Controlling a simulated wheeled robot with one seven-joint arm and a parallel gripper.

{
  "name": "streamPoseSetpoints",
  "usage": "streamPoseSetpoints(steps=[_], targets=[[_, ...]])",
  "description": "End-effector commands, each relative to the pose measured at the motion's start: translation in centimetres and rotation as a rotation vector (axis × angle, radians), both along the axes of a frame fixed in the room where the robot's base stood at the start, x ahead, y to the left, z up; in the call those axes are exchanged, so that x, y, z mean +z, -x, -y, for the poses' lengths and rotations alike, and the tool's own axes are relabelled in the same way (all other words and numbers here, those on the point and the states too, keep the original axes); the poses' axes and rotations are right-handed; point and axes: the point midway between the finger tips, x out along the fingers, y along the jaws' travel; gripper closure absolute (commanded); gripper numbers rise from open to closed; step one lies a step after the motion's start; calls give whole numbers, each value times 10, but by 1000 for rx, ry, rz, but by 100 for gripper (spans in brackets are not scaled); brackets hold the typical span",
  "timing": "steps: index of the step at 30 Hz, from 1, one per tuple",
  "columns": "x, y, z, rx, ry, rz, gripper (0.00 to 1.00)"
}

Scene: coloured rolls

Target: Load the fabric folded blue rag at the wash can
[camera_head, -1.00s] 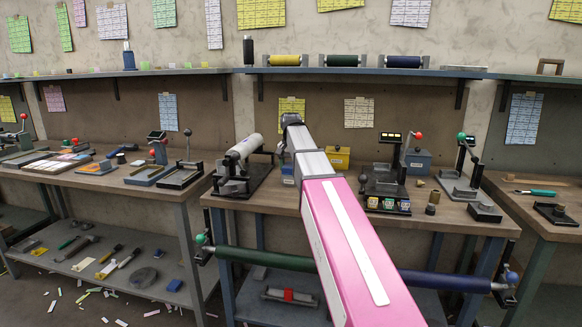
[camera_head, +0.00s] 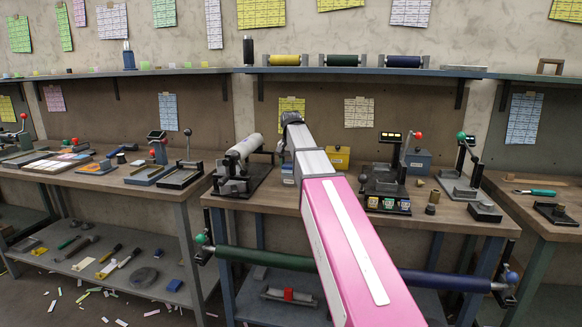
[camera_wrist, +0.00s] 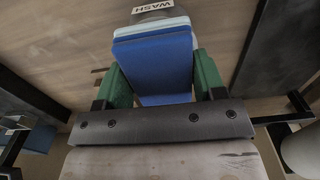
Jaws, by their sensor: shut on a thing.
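In the wrist view, the folded blue rag (camera_wrist: 160,85) is between the two green fingers of my gripper (camera_wrist: 156,62). My gripper is shut on it. The rag's far end lies close to the can (camera_wrist: 153,11) labelled WASH, at the top of the view. A pale blue layer (camera_wrist: 150,29) shows between the rag and the can. I cannot tell whether it touches either. The can's opening and most of its body are hidden. In the head view my arm hides my gripper, and I cannot make out the rag there.
The middle workbench (camera_head: 455,212) holds a grey-white roll on a black stand (camera_head: 240,160), a yellow box (camera_head: 338,157) and a black lever press (camera_head: 384,185). A blue roll bar (camera_head: 445,281) runs along its front. A shelf with coloured rolls (camera_head: 344,60) is above.

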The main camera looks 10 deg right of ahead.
Motion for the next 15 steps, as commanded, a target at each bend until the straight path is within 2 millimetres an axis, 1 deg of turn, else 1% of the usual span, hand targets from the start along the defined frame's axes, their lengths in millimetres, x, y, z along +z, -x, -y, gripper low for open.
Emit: streamPoseSetpoints(steps=[15], targets=[[37,-1,0,0,0,2,56]])
